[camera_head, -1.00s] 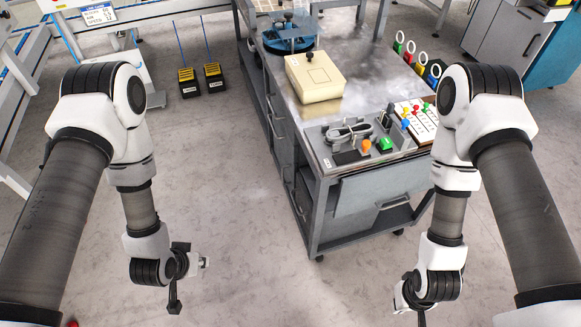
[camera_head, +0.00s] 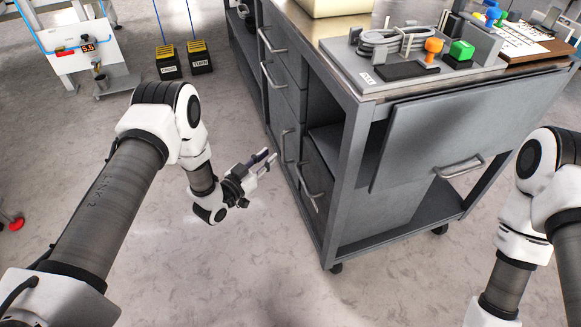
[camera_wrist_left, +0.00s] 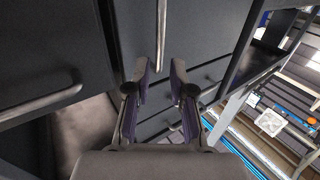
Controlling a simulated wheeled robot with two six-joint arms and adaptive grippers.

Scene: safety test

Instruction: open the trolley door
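The grey metal trolley (camera_head: 345,170) stands right of centre in the head view. Its left side carries several panels with bar handles, including one low handle (camera_head: 287,146) and another nearer the front corner (camera_head: 309,182). My left gripper (camera_head: 271,159) is open and empty just left of these handles, pointing at the side. In the left wrist view, a bar handle (camera_wrist_left: 161,35) lies ahead between the spread fingers (camera_wrist_left: 160,82), apart from them. A second handle (camera_wrist_left: 42,103) shows at the left there. My right gripper is outside the frames.
A front panel with a handle (camera_head: 460,167) faces me. Cables and coloured parts lie on the trolley top (camera_head: 318,25). Two black-yellow boxes (camera_head: 184,61) and a white stand (camera_head: 85,45) are at the back left. The floor left of the trolley is clear.

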